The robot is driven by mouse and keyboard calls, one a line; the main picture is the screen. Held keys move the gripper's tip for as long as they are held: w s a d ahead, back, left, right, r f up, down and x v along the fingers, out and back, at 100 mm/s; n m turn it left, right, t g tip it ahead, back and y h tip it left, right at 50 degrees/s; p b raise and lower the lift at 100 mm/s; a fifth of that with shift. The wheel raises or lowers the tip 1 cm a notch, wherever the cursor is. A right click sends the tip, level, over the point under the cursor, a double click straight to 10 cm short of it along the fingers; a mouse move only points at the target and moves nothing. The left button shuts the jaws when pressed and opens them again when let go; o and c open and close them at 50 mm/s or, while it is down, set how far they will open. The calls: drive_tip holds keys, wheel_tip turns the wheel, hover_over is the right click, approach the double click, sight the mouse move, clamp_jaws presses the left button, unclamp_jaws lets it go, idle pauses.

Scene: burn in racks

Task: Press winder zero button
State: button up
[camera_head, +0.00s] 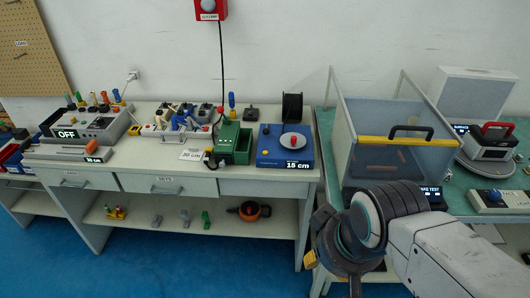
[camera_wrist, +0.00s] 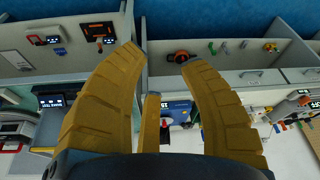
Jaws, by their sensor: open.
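The winder is a blue box (camera_head: 268,160) on the white workbench, with a display reading 15 cm, a pale disc with a red knob (camera_head: 293,140), and a small yellow button (camera_head: 265,153) on its left side. A small dark button also shows at its upper left. I cannot read which one is the zero button. In the wrist view part of the blue winder (camera_wrist: 180,112) shows between the fingers. My gripper (camera_wrist: 162,58) is open and empty, with its yellow fingers spread. In the head view it hangs right of the winder and nearer the camera, apart from it.
A green box (camera_head: 232,143) and a cable stand left of the winder, and a dark spool (camera_head: 292,107) behind it. A clear-walled bin with a yellow edge (camera_head: 395,140) stands on the green table at right. The blue floor before the workbench is clear.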

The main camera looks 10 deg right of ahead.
clamp_jaws()
drive_tip(key=c, duration=0.7)
unclamp_jaws()
